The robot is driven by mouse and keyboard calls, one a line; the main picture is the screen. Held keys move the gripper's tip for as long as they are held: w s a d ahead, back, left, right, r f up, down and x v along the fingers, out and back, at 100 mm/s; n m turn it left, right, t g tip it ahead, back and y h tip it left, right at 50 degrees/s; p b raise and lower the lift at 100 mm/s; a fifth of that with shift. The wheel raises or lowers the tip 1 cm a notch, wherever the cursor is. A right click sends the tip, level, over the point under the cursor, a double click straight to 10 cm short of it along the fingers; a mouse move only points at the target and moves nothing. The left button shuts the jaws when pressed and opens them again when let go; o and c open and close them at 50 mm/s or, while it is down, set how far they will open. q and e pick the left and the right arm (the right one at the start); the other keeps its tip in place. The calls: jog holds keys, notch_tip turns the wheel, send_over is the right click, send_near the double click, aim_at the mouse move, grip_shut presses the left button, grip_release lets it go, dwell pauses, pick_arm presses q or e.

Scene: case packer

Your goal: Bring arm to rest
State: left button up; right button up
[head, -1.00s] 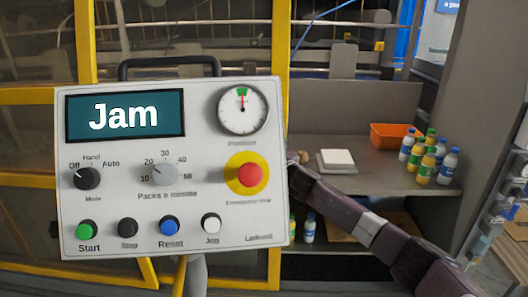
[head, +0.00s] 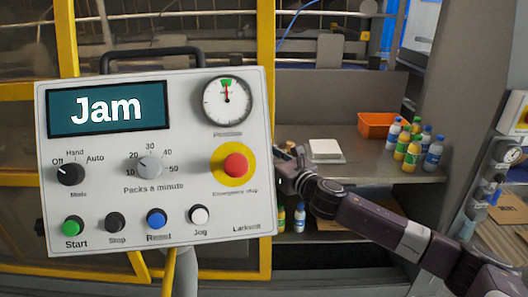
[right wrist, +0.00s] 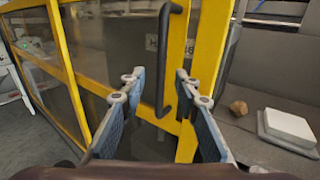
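My right arm comes in from the lower right in the head view. Its gripper (head: 284,160) is beside the right edge of the control panel (head: 130,215), partly hidden by it. In the right wrist view my right gripper (right wrist: 160,84) has its two fingers spread, with nothing between them. A dark door handle (right wrist: 163,60) on the yellow-framed door lies beyond the fingers. My left gripper is not in view.
The panel's display (head: 108,109) reads "Jam". Behind, a grey shelf (head: 352,178) holds a white block (head: 325,150), an orange bin (head: 378,125) and several bottles (head: 412,152). The yellow guard frame (head: 265,60) stands behind the panel.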

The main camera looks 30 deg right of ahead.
dwell(0.3)
